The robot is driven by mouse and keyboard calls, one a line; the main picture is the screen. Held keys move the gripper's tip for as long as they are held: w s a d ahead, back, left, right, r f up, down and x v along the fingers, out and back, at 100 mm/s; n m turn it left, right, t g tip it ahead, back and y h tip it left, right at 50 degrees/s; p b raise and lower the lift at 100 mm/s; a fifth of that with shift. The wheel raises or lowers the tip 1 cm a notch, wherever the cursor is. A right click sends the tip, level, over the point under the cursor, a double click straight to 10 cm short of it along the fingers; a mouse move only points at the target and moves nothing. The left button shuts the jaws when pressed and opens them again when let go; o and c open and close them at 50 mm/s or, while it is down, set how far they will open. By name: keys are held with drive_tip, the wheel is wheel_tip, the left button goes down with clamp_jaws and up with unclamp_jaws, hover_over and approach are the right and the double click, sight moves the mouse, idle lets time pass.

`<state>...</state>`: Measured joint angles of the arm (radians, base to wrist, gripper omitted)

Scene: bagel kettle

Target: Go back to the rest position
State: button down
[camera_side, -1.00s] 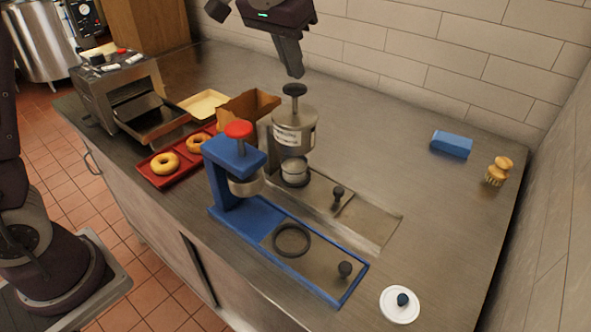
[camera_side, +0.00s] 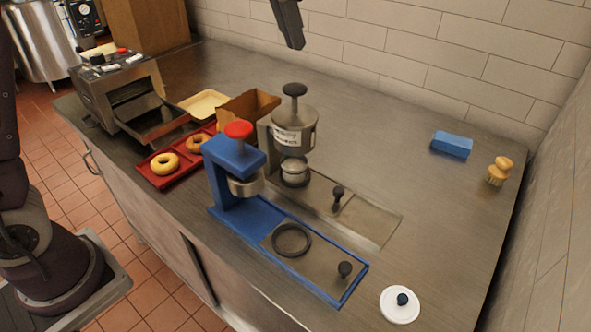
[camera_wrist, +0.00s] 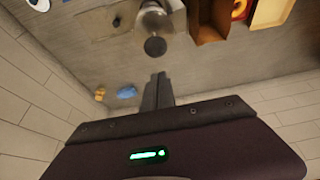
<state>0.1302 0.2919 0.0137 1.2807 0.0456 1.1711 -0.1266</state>
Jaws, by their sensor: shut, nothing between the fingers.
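My gripper (camera_side: 290,24) hangs in the air at the top of the side view, above and behind the steel canister press (camera_side: 293,130). Its fingers are shut and hold nothing. The rest of the hand is cut off by the top edge. In the wrist view my gripper (camera_wrist: 157,90) also shows shut, with the dark knob of the press (camera_wrist: 155,46) beyond the fingertips and apart from them.
A blue press (camera_side: 232,180) with a red knob stands in front of the steel one. A red tray (camera_side: 160,179) with bagels, a toaster oven (camera_side: 120,88) and a cardboard box (camera_side: 248,106) are left. A blue sponge (camera_side: 452,144), brush (camera_side: 499,171) and white lid (camera_side: 399,305) are right.

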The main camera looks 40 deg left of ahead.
drive_tip(key=shift+r, duration=0.5)
drive_tip(key=s+a, duration=0.3)
drive_tip(key=s, duration=1.3)
drive_tip(key=s+a+f+t, duration=0.1)
drive_tip(key=s+f, duration=0.8)
drive_tip(key=s, duration=0.5)
drive_tip(key=shift+s+a, duration=0.2)
drive_tip(key=shift+s, duration=0.05)
